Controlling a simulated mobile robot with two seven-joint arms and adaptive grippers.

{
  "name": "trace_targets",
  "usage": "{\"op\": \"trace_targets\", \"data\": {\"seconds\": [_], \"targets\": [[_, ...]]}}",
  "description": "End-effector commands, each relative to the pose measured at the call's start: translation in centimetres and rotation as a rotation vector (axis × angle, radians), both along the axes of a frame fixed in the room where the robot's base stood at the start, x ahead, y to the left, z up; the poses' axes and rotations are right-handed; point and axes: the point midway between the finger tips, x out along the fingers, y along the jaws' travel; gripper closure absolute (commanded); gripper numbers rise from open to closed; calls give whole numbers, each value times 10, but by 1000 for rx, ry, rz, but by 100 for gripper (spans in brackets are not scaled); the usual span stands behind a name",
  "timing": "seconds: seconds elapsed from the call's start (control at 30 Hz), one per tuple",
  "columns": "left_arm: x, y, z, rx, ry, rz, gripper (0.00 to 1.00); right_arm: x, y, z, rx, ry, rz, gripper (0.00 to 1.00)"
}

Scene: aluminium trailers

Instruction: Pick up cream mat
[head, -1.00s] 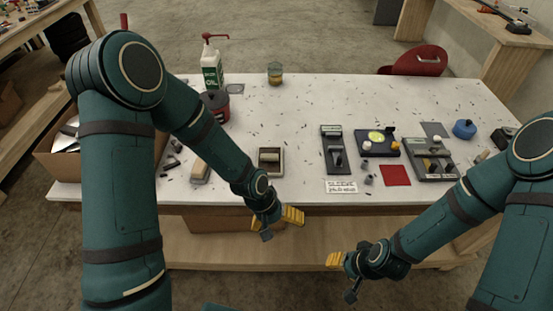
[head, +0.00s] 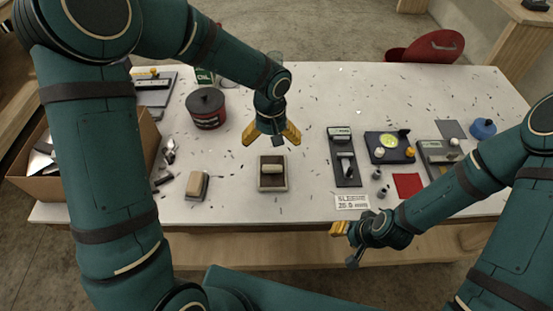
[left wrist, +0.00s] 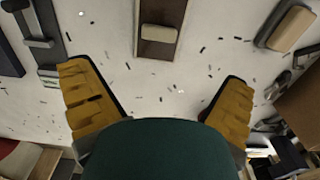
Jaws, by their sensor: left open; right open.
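No plain flat cream mat can be told for sure. A small cream piece (head: 271,169) lies in a dark brown tray (head: 272,187) on the white table; the piece also shows in the left wrist view (left wrist: 158,32). A cream-topped brown block (head: 197,184) lies to its left; it also shows in the left wrist view (left wrist: 290,28). My left gripper (head: 271,139) is open and empty above the table, just behind the tray in the picture; its spread fingers show in the left wrist view (left wrist: 152,80). My right gripper (head: 338,229) is open and empty at the table's front edge.
A dark red tin (head: 207,108) stands left of my left gripper. A cardboard box (head: 100,190) is at the left. A SLEEVE label (head: 352,202), dark fixtures (head: 344,158), a red mat (head: 408,185) and a grey mat (head: 450,129) lie to the right. Small dark shavings are scattered around.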

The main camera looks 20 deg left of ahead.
Motion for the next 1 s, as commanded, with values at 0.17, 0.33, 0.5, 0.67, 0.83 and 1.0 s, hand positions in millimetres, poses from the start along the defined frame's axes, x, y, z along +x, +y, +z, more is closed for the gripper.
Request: {"op": "trace_targets", "data": {"seconds": [0.17,0.33,0.5,0.67,0.83,1.0], "targets": [[-1,0,-28,0,6,-1,0,-1,0,-4,-1,1,0,53],[-1,0,-61,-1,6,-1,0,-1,0,-8,-2,1,0,53],[-1,0,-80,0,3,-1,0,0,1,-10,-2,1,0,53],[0,0,-88,-1,3,0,0,0,1,-11,-2,1,0,53],[2,-1,-112,-1,5,-1,0,0,1,-12,-2,1,1,53],[3,-1,-132,-1,3,-1,0,-1,1,-14,-2,3,2,53]]}}
